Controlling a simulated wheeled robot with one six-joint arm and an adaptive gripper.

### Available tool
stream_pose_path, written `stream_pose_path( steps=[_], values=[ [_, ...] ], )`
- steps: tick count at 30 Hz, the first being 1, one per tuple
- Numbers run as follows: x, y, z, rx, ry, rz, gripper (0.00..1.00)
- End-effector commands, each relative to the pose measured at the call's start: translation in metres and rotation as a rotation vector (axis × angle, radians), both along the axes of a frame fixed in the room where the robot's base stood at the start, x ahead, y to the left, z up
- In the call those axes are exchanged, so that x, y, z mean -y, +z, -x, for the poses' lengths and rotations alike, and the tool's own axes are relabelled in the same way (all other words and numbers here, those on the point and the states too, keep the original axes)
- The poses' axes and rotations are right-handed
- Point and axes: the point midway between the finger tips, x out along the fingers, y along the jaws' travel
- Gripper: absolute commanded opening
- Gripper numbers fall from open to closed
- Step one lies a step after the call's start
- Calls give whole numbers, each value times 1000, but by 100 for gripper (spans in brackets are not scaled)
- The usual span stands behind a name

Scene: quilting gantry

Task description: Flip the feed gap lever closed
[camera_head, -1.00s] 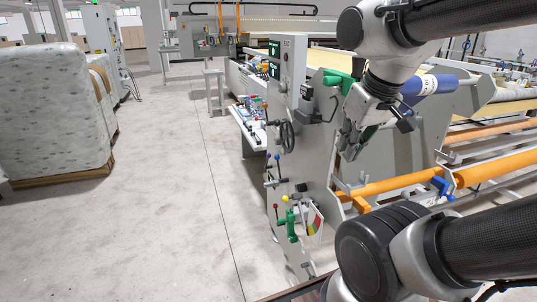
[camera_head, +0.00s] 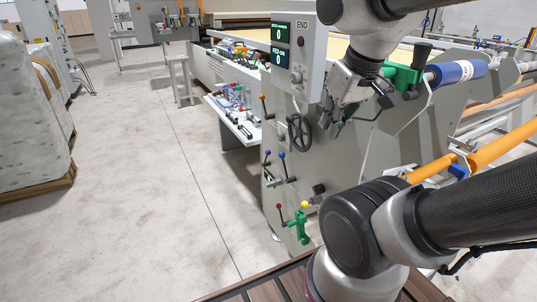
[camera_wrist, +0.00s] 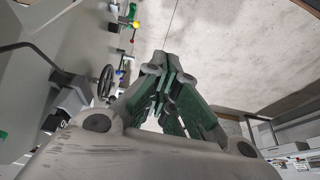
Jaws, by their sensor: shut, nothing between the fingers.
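Several ball-knobbed levers stand on the machine's grey side panel; I cannot tell which is the feed gap lever. In the head view an orange-knobbed lever (camera_head: 263,98) is highest. A purple-knobbed lever (camera_head: 267,154) and a blue-knobbed lever (camera_head: 282,156) sit below it. Lowest are a red-knobbed lever (camera_head: 279,207) and a yellow knob (camera_head: 305,205) by a green bracket (camera_head: 298,228). My gripper (camera_head: 332,128) is shut and empty, right of the black handwheel (camera_head: 299,132), apart from the levers. Its closed fingertips (camera_wrist: 166,62) show in the wrist view.
A blue roll (camera_head: 455,73) and an orange bar (camera_head: 500,147) lie right. A shelf (camera_head: 240,125) of small items juts left. The floor at left is open, beyond it a wrapped stack (camera_head: 30,120).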

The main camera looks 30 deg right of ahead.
Motion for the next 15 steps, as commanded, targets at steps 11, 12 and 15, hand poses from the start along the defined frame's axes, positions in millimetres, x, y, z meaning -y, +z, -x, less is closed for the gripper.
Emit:
stream_pose_path(
  steps=[11,12,15],
  values=[
    [5,-2,-8,-42,2,23,0],
    [8,-3,-14,-69,3,41,0],
    [19,-9,-35,-164,11,104,0]
  ],
)
